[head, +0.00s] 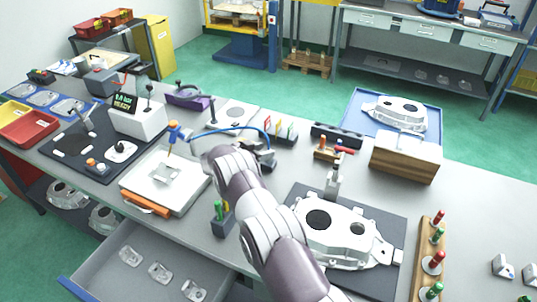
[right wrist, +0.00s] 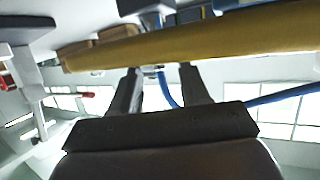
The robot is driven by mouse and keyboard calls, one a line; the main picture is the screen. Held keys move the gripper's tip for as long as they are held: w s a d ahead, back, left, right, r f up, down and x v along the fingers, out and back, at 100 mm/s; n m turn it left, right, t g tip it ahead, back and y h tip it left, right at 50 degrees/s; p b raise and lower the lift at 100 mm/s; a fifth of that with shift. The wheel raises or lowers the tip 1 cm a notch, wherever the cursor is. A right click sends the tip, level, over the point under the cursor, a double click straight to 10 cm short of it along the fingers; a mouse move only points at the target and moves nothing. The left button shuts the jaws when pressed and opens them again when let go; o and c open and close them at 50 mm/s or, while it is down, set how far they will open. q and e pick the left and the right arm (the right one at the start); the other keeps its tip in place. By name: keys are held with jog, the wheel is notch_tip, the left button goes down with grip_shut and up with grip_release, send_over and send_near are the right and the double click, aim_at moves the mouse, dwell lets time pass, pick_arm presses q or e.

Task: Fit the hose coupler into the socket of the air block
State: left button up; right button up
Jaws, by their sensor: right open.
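My right gripper (head: 264,157) is over the middle of the bench at the end of my arm. In the right wrist view its two fingers (right wrist: 162,82) stand apart, open. A thin blue hose (head: 232,129) arcs over the bench to the right gripper. Parts of it show behind the fingers in the right wrist view (right wrist: 285,96). A small pale metallic piece (right wrist: 151,71) shows between the fingertips; I cannot tell whether it is the hose coupler. The coupler and the air block's socket are not clear in the head view. My left gripper is not in view.
A large casting (head: 345,238) lies on a dark mat right of my arm. A wooden box (head: 405,158) and a dark slotted bar (head: 337,134) stand behind it. A white plate fixture (head: 150,185) is on the left. An open drawer (head: 100,285) juts out in front.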

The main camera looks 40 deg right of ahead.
jog(key=shift+d+f, duration=0.25)
jog(key=shift+d, duration=0.2)
jog(key=shift+a+r, duration=0.1)
jog(key=c, duration=0.4)
grip_shut()
